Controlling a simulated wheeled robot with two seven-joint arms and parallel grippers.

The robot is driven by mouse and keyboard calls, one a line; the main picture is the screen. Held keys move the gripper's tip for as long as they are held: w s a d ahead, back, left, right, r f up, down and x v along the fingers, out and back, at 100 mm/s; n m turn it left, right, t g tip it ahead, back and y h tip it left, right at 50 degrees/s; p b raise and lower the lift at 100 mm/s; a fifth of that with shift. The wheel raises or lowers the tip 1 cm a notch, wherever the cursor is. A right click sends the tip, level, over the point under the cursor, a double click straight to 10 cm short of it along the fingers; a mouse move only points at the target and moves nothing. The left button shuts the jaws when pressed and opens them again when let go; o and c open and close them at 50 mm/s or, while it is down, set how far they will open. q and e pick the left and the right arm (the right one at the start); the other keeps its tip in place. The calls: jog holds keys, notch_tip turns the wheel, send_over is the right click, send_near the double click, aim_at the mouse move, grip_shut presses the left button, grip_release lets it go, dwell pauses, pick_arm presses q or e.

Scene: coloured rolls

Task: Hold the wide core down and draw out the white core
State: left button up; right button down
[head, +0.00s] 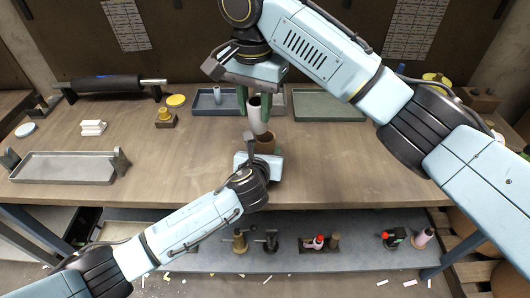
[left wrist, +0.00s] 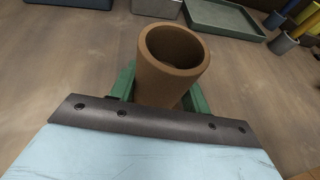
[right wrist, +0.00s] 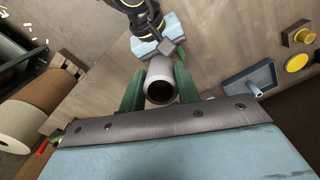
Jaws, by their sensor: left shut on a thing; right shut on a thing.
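The wide core (head: 265,143) is a brown open tube standing upright on the workbench; it also shows in the left wrist view (left wrist: 172,62). My left gripper (head: 262,157) is shut on it, with green fingers on both sides in the left wrist view. The white core (head: 256,118) is a pale grey-white tube, held upright above the wide core. In the right wrist view the white core (right wrist: 160,82) sits between the green fingers of my right gripper (head: 254,103), which is shut on it. In the head view its lower end seems just above the brown rim, but contact is hard to tell.
A long grey tray (head: 65,168) is at the left, near a white block (head: 93,128) and a dark roller (head: 105,84). The bench right of the wide core is clear.

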pick_arm(q)
jog(key=shift+s+f, duration=0.2)
jog(key=shift+f, duration=0.25)
pick_arm(e)
jog(key=shift+s+a+f, duration=0.1)
jog(key=shift+s+a, duration=0.25)
jog(key=shift+a, duration=0.1)
pick_arm(q)
jog(key=o, duration=1.2)
jog(key=shift+w+r, duration=0.15)
pick_arm(e)
jog(key=shift+w, duration=0.2)
pick_arm(q)
jog(key=shift+r, duration=0.2)
jog(key=o, duration=0.6)
jog(key=shift+w+r, duration=0.1)
pick_arm(e)
jog(key=shift+w+d+f, duration=0.1)
jog(key=shift+d, duration=0.15)
pick_arm(q)
jog(key=shift+r, duration=0.1)
